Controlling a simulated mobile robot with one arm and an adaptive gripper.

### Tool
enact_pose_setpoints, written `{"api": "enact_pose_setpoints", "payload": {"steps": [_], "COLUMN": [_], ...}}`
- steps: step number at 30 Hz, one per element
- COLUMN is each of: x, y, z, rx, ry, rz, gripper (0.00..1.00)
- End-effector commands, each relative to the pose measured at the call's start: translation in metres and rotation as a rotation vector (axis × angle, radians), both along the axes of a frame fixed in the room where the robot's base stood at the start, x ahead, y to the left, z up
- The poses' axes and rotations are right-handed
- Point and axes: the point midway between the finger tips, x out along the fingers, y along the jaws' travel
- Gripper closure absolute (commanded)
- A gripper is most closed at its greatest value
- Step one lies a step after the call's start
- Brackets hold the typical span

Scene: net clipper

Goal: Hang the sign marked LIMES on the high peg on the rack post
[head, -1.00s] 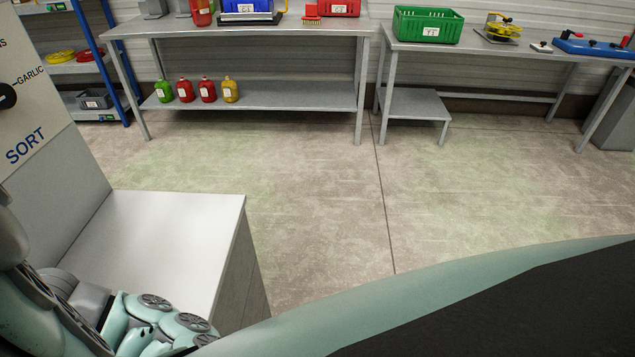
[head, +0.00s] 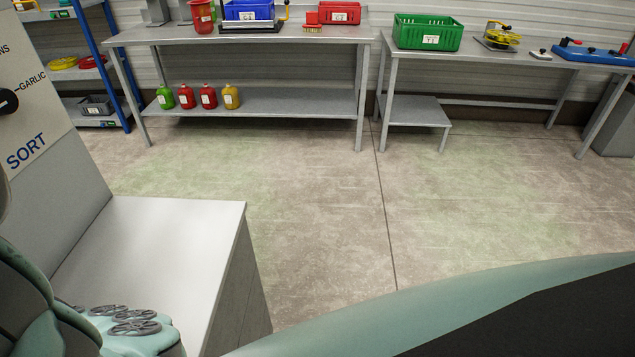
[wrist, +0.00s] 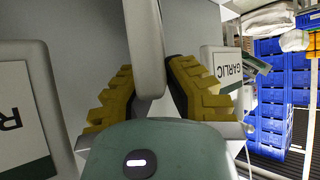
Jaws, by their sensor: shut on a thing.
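In the wrist view my gripper (wrist: 152,80) has its yellow ribbed fingers on either side of a pale grey sign (wrist: 146,45), which it holds. This sign is seen nearly edge-on and no lettering on it shows, so I cannot read whether it is LIMES. A second sign, marked GARLIC (wrist: 227,66), shows beyond the right finger, its lettering turned over. Another rounded sign with a letter R (wrist: 24,120) fills the left edge. The high peg cannot be made out. The head view does not show my gripper or the held sign.
In the head view a grey cabinet (head: 165,240) with a SORT dial panel (head: 35,110) stands close on the left. Benches with a blue bin (head: 248,10) and a green crate (head: 427,32) stand at the back. The floor between is clear. Blue crates (wrist: 272,85) are stacked right in the wrist view.

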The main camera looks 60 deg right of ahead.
Motion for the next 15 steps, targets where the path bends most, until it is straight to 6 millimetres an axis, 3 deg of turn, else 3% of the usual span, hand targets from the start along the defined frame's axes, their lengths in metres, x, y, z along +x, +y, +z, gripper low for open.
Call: {"api": "enact_pose_setpoints", "payload": {"steps": [3, 15], "x": [-0.0011, -0.0002], "y": [-0.0005, -0.0004], "z": [-0.0106, -0.0155], "rx": [-0.006, -0.001], "ry": [0.002, -0.001], "rz": [0.002, 0.001], "gripper": [1.00, 1.00]}}
